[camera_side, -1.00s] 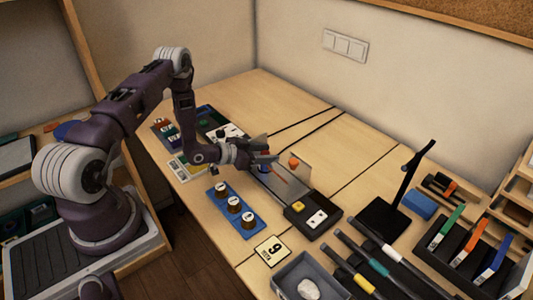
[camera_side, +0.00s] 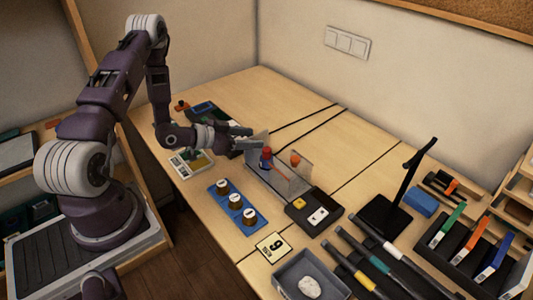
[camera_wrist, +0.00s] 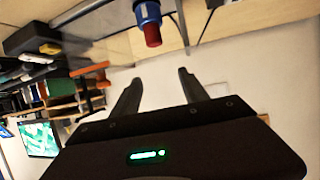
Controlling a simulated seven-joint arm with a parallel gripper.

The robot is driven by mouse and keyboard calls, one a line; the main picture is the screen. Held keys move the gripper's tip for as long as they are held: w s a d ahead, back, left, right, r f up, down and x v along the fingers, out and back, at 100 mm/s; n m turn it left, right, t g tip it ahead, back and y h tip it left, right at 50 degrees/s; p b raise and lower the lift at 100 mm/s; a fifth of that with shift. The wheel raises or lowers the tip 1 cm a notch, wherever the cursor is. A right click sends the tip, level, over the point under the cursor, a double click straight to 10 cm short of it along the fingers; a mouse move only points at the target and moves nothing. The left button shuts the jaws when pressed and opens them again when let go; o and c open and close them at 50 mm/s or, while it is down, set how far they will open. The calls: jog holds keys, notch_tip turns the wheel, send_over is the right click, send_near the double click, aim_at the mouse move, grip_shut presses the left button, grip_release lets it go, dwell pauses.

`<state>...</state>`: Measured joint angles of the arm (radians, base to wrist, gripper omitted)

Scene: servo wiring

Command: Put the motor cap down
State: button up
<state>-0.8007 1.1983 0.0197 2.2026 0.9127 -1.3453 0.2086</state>
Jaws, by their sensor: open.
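A small blue cylinder with a red top (camera_side: 266,158), perhaps the motor cap, stands upright at the clear-panelled fixture (camera_side: 290,188) in the side view. In the wrist view the same blue-and-red cylinder (camera_wrist: 149,20) is at the top, beyond my fingertips. My gripper (camera_side: 249,138) is to its left and slightly above it, apart from it. My gripper (camera_wrist: 158,82) is open with nothing between its fingers. An orange cap (camera_side: 295,159) sits at the far side of the fixture.
A black box with yellow and white parts (camera_side: 315,210) adjoins the fixture. A blue tray (camera_side: 235,203) with three round pieces lies in front. A grey bin (camera_side: 289,283), several pens and a black stand (camera_side: 385,217) are to the right.

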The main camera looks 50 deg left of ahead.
notch_tip(320, 180, up, 11)
jog(key=w+a+f+n+g+y, duration=0.35)
jog(key=a+f, duration=0.25)
jog(key=a, duration=0.2)
notch_tip(320, 180, up, 6)
jog(key=n+g+h, duration=0.1)
jog(key=n+g, duration=0.9)
jog(key=n, duration=0.4)
send_over(267, 149)
jog(key=shift+h, duration=0.25)
notch_tip(267, 149, down, 18)
jog(key=shift+r, duration=0.1)
grip_shut()
